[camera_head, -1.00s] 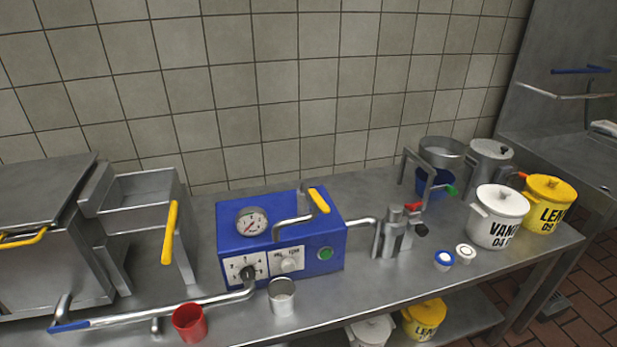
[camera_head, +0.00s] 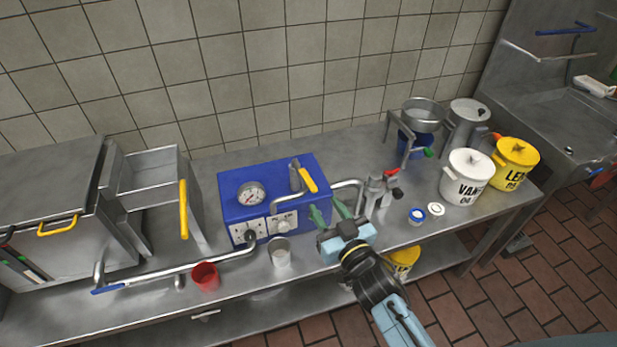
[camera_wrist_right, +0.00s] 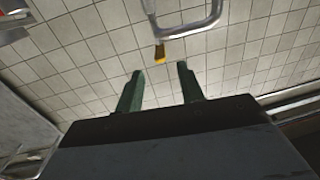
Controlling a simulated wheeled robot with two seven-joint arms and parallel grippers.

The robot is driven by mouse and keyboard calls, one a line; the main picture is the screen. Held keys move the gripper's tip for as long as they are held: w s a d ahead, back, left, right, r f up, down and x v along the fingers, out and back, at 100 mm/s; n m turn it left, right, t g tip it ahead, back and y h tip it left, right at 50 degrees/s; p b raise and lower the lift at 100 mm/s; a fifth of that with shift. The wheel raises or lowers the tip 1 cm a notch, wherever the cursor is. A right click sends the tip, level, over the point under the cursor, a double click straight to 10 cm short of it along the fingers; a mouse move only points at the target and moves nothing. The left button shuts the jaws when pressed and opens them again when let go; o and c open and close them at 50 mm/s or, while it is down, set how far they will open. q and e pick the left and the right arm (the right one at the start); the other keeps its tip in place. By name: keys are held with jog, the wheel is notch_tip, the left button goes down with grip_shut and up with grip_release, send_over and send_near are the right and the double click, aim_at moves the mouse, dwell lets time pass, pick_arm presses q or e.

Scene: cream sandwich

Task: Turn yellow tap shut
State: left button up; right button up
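The yellow tap lever (camera_head: 307,180) sits on top of the blue machine (camera_head: 233,208), by its bent steel pipe (camera_head: 290,198). It slants down to the right toward the machine's front. My right gripper (camera_head: 326,208) is open and empty, its two green fingers in front of the machine's right part, below the lever. In the right wrist view a small yellow end, likely the lever (camera_wrist_right: 160,54), shows beyond the gap between the open fingers (camera_wrist_right: 158,74), apart from them, under a steel pipe (camera_wrist_right: 185,22). My left gripper is not in view.
A steel cup (camera_head: 280,252) and a red cup (camera_head: 205,276) stand in front of the machine. A steel dispenser (camera_head: 378,194) with a red lever stands right of it. White (camera_head: 466,178) and yellow (camera_head: 513,165) pots are further right. A long pipe with a blue handle (camera_head: 107,290) runs left.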

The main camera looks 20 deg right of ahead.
aim_at(301, 170)
jog(key=w, duration=0.3)
jog(key=w+a, duration=0.1)
jog(key=w, duration=0.5)
jog(key=shift+w+a, duration=0.25)
jog(key=shift+w, duration=0.15)
grip_shut()
